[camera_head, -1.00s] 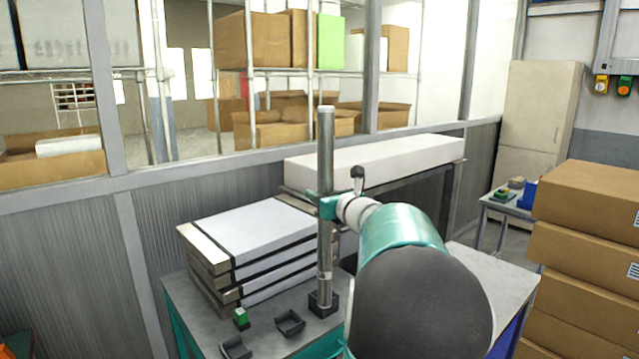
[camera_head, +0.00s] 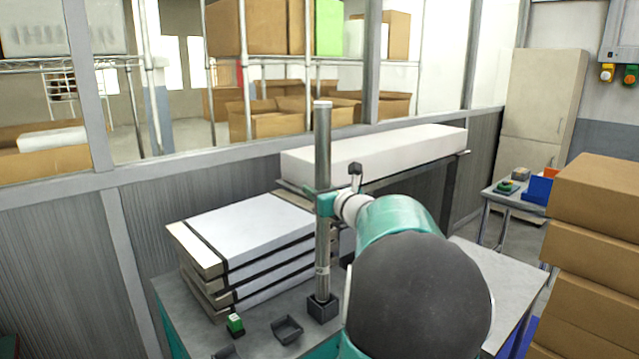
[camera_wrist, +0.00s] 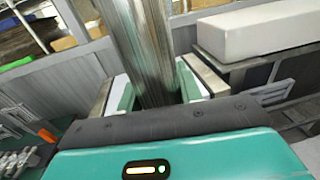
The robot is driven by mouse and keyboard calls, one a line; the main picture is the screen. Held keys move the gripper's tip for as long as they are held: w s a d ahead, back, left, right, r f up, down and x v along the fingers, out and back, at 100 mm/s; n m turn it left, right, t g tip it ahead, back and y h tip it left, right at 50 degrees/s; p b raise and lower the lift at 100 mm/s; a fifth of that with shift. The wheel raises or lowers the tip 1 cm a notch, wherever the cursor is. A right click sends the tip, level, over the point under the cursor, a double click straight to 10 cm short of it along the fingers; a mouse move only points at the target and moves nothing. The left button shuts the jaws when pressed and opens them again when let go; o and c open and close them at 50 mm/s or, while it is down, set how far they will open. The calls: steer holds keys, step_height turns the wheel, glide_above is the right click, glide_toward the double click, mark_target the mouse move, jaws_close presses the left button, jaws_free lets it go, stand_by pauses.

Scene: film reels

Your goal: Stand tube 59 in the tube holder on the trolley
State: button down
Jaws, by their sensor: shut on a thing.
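Tube 59, a tall grey metal tube (camera_head: 323,150), stands upright above the metal-topped trolley (camera_head: 265,345). My gripper (camera_head: 326,204) is shut around the tube partway up its length, with teal fingers on either side. The tube's lower end meets a small dark square holder (camera_head: 322,309) on the trolley top and appears to be in its opening; how deep it sits is hidden. In the wrist view the tube (camera_wrist: 143,50) rises between the two fingers (camera_wrist: 154,92). I cannot read a number on it.
A stack of flat white cases (camera_head: 250,230) lies left of the tube. A small green item (camera_head: 235,324) and a dark open tray (camera_head: 287,329) are nearby. A long white box (camera_head: 375,152) lies behind. Cardboard boxes (camera_head: 590,260) are stacked at the right.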

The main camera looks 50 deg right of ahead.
steer(key=shift+s+f, duration=0.1)
steer(key=shift+f, duration=2.25)
stand_by(0.3)
steer(key=c, duration=1.2)
jaws_free()
steer(key=shift+c, duration=0.2)
steer(key=shift+f, duration=0.1)
steer(key=v, duration=1.1)
